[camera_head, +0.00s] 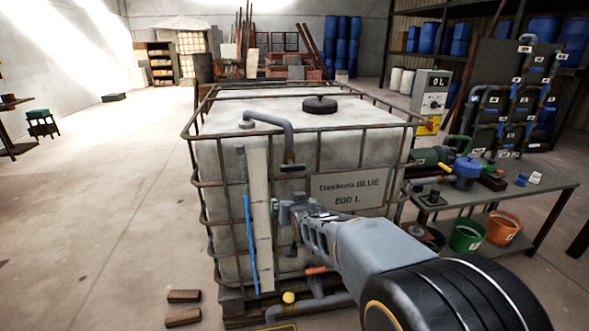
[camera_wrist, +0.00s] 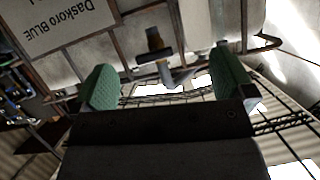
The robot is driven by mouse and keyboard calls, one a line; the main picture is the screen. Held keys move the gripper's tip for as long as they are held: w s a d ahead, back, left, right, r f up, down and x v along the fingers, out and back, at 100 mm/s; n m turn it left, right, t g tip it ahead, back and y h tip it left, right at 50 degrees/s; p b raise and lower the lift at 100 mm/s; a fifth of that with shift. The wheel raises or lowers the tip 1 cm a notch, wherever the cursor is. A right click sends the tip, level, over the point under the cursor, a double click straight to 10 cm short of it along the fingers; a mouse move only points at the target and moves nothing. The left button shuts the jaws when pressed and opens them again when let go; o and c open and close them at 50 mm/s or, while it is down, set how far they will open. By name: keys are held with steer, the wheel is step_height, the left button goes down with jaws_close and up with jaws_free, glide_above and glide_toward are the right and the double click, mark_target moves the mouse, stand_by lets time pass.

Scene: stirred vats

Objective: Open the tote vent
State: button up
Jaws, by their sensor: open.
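The tote (camera_head: 300,117) is a large pale caged container labelled "800 L" and "BLUE", standing in front of me. A grey-blue vent pipe (camera_head: 270,124) rises from its top left and bends down over the front edge. A dark valve-like fitting (camera_head: 292,167) is at the pipe's lower end. My gripper (camera_head: 287,212) is in front of the tote, below this fitting and left of the label. In the wrist view, its green-padded fingers (camera_wrist: 163,82) are wide apart and empty. A brownish fitting (camera_wrist: 154,42) shows beyond and between them, apart from both pads.
Cage bars (camera_wrist: 210,30) surround the tote. A blue level tube (camera_head: 250,243) runs up its front left. A bench (camera_head: 540,187) with pumps stands right, with green (camera_head: 467,236) and orange (camera_head: 504,228) buckets below. Wooden blocks (camera_head: 183,317) lie front left. The left floor is mostly clear.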

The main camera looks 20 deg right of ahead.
mark_target(293, 168)
steer(key=w+d+t+p, duration=0.1)
steer(key=w+d, duration=0.1)
steer(key=w, duration=0.4)
steer(key=w+d+r+m+t, duration=0.1)
steer(key=w+d, duration=0.2)
steer(key=w, duration=0.3)
steer(key=w+d+r+t+h+p, duration=0.1)
steer(key=w+d+t, duration=0.1)
steer(key=w, duration=0.5)
steer(key=shift+d+r+p, duration=0.1)
steer(key=shift+d+p, duration=0.05)
steer(key=shift+p, duration=0.2)
steer(key=shift+c, duration=0.5)
steer(key=c, duration=0.5)
